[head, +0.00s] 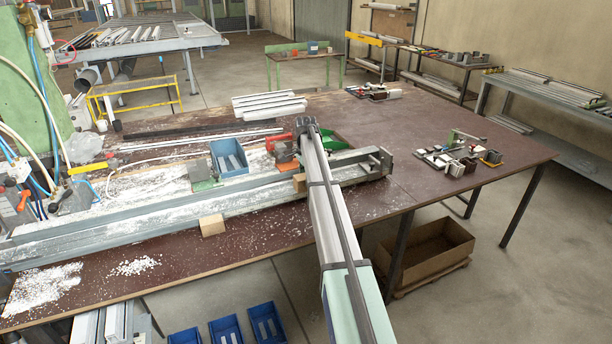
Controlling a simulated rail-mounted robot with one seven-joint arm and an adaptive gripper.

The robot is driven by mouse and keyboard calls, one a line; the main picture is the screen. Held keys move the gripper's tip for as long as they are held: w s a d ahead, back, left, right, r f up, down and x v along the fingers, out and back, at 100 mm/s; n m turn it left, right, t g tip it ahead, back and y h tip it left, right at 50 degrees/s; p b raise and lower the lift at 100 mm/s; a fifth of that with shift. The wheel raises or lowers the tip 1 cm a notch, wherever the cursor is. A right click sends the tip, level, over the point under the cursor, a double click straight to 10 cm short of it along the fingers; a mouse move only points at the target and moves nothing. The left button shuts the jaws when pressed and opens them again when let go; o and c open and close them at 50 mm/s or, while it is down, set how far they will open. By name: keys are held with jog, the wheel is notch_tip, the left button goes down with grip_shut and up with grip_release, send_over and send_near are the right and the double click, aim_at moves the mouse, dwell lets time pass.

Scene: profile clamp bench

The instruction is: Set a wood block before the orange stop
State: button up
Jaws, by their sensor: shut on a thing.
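My gripper is at the far end of my arm, near the dark wrist (306,126), over the back part of the clamp bench. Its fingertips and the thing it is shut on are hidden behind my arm. One wood block (212,225) lies at the front of the long metal profile (150,210). Another wood block (299,183) shows just left of my arm, against the profile and partly covered. An orange-brown piece (284,152) stands left of my wrist; I cannot tell for sure whether it is the orange stop.
A blue bin (229,158) stands behind the profile, with a red part (279,139) and a green tray (334,140) near my wrist. White profiles (269,105) lie further back. Small fixtures (461,155) stand at right. The brown tabletop (430,200) is bare in front of them.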

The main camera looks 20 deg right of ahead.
jog(key=shift+a+f, duration=0.15)
jog(key=shift+a, duration=0.05)
jog(key=shift+d+f+b, duration=0.1)
jog(key=shift+f+b, duration=2.15)
jog(key=shift+f, duration=3.6)
jog(key=shift+f, duration=0.35)
jog(key=o, duration=1.4)
jog(key=shift+r, duration=0.1)
